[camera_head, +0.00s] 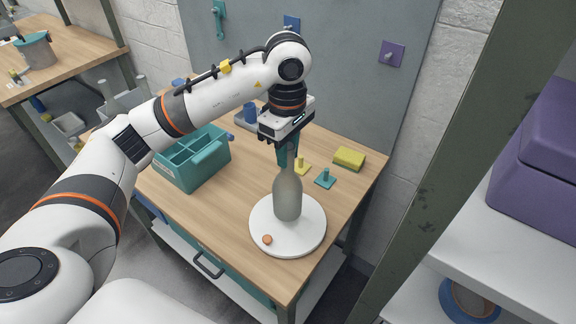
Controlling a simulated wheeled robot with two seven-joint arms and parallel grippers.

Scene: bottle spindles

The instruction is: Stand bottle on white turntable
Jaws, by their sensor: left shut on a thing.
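The grey-green bottle (288,193) is upright over the white turntable (308,236), towards its back half. Its base appears at the turntable's surface; I cannot tell whether it rests there or hangs just above. My left gripper (285,150) points down and is shut on the bottle's neck, hiding much of the neck and top. The turntable is a round disc on the wooden table, with a small orange peg or dot (267,240) near its front left edge. My right gripper is not in view.
A teal divided caddy (190,175) stands left of the turntable. A yellow block (349,158), a teal peg base (325,178) and a yellow peg base (302,167) lie behind it. A grey panel (350,90) closes the table's back. A shelf with a purple box (540,150) is at right.

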